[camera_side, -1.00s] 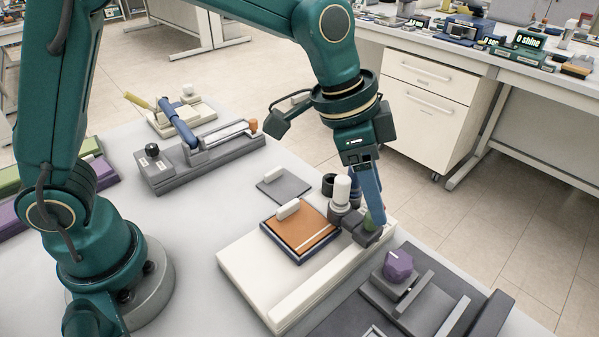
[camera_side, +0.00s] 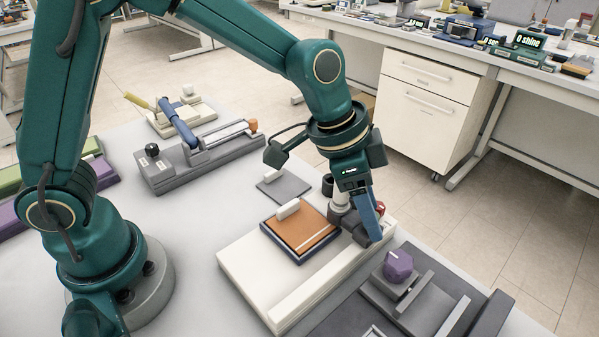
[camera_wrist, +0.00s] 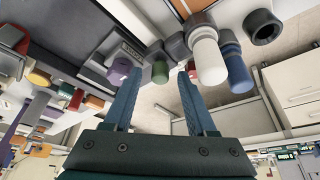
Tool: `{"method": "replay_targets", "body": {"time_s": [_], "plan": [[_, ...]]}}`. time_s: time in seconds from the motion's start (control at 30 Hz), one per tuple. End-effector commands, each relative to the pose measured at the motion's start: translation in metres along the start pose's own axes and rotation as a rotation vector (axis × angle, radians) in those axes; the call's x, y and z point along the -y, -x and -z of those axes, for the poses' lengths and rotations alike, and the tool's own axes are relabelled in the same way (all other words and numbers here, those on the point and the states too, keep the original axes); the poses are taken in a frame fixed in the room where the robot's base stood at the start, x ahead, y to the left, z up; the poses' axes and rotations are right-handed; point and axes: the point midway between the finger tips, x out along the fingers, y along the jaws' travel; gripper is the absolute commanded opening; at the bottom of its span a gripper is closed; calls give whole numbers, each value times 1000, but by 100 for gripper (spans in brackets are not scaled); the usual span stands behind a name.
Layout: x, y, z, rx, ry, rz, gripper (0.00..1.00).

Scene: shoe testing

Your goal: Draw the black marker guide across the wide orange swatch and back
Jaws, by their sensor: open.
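The wide orange swatch (camera_side: 306,229) lies on a dark-edged pad on a cream board, with a small white block on it. Beside its right edge is a dark grey block (camera_side: 352,226), which may be the marker guide; its label is not readable here. My gripper (camera_side: 376,238) is at the right end of this block, pointing down. The swatch also shows at the top of the wrist view (camera_wrist: 188,6).
A white-capped cylinder (camera_wrist: 207,62), a blue cylinder (camera_wrist: 235,66) and a black cup (camera_wrist: 263,27) stand close beside the block. A purple knob (camera_side: 397,266) on a grey fixture stands at the right. The cream board (camera_side: 250,270) is bare left of the swatch.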

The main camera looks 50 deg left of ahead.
Motion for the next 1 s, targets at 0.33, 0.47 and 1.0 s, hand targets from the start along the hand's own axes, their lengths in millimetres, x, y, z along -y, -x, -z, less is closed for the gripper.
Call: {"method": "replay_targets", "body": {"time_s": [0.33,0.47,1.0], "plan": [[0,0,0,0,0,0,0],[0,0,0,-1,0,0,0],[0,1,0,-1,0,0,0]]}}
